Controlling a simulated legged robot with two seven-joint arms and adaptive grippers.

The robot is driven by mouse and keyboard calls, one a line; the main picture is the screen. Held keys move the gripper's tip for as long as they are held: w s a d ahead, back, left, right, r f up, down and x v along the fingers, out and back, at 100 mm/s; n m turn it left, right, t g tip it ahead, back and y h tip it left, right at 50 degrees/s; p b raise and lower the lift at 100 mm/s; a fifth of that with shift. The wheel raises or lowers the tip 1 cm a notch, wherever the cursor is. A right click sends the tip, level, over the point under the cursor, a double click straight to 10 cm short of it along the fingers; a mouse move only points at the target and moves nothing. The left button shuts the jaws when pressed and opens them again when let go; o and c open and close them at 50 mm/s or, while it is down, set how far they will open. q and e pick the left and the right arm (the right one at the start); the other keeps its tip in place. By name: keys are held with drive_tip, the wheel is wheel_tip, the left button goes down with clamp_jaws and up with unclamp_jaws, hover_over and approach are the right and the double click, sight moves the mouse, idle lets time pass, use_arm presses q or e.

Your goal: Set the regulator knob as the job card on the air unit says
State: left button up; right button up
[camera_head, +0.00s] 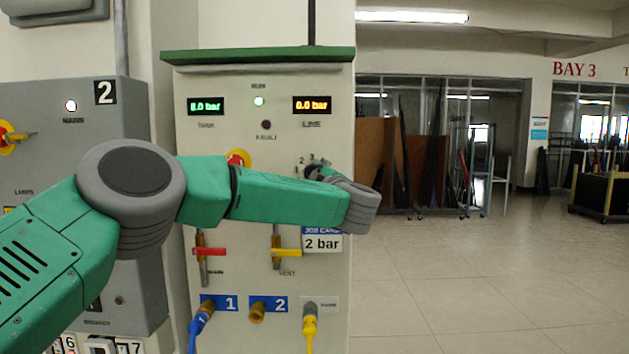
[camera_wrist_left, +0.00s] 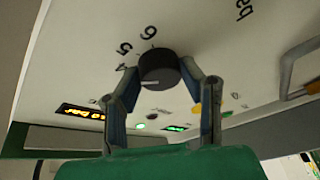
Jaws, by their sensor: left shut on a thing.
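The air unit (camera_head: 255,100) is a pale cabinet with a green top edge. Its job card (camera_head: 322,241) reads "2 bar". The black regulator knob (camera_wrist_left: 159,69) has a pale pointer line, and dial numbers 4, 5 and 6 show beside it in the left wrist view. My left gripper (camera_wrist_left: 160,88) is shut on the knob, one finger on each side. In the head view my green arm and grey wrist hide most of the knob; dial marks 1, 2 and 3 show beside it. The tank display (camera_head: 206,106) reads about 8.0 bar and the line display (camera_head: 312,105) reads 0.0 bar. My right gripper is not in view.
Below my arm are a red main valve handle (camera_head: 209,252) and a yellow vent handle (camera_head: 287,252). Blue (camera_head: 200,322) and yellow (camera_head: 310,325) hoses hang from the lower ports. A grey cabinet (camera_head: 125,110) stands left. The floor to the right is open.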

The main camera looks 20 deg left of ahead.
use_arm(q)
drive_tip(key=shift+f+n+g+h+b, duration=0.1)
drive_tip(key=shift+n+g+h+b, duration=0.65)
drive_tip(key=shift+n, duration=1.6)
drive_tip(key=shift+r+n+g+h+b, duration=0.1)
drive_tip(key=shift+n+g+h+b, duration=0.25)
drive_tip(key=shift+n+h, duration=1.35)
drive_tip(key=shift+f+n+g+h+b, duration=0.1)
drive_tip(key=shift+n+g+h+b, duration=0.45)
drive_tip(key=shift+n, duration=2.4)
drive_tip(key=o, duration=1.1)
drive_tip(key=shift+a, duration=0.1)
drive_tip(key=shift+o, duration=0.2)
drive_tip(key=shift+w, duration=0.15)
